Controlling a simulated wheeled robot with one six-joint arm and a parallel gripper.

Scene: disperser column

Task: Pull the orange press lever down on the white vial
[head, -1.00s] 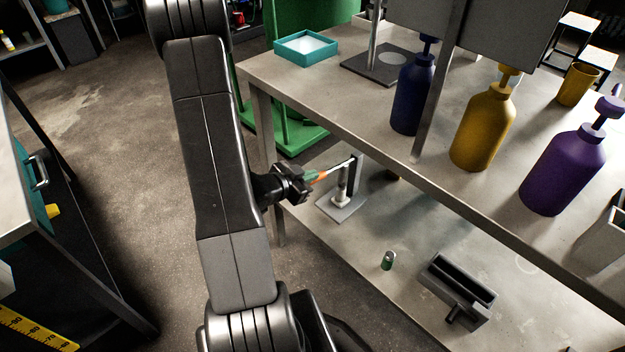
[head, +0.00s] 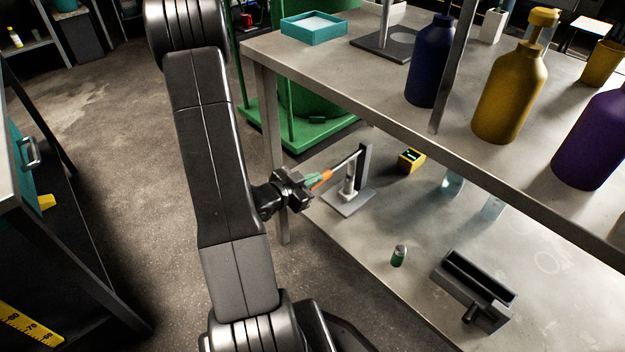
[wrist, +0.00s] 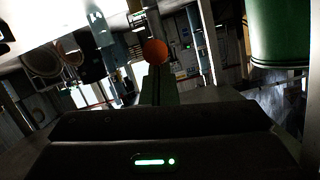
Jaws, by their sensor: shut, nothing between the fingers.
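The press stands on the lower shelf, with a grey base plate (head: 349,203) and a dark upright post (head: 365,165). Its lever ends in an orange handle (head: 321,179) and slopes down from the post toward my gripper. The white vial (head: 349,181) stands upright on the base under the lever. My gripper (head: 309,184) is shut with nothing held, at the handle's outer end; I cannot tell whether it touches. In the wrist view an orange round end (wrist: 155,51) shows just beyond the green fingers (wrist: 159,86). The vial is not visible there.
A small green vial (head: 398,256), a dark trough (head: 474,290) and a yellow box (head: 411,160) are on the lower shelf. Blue, yellow and purple bottles stand on top. A green drum (head: 300,105) is behind.

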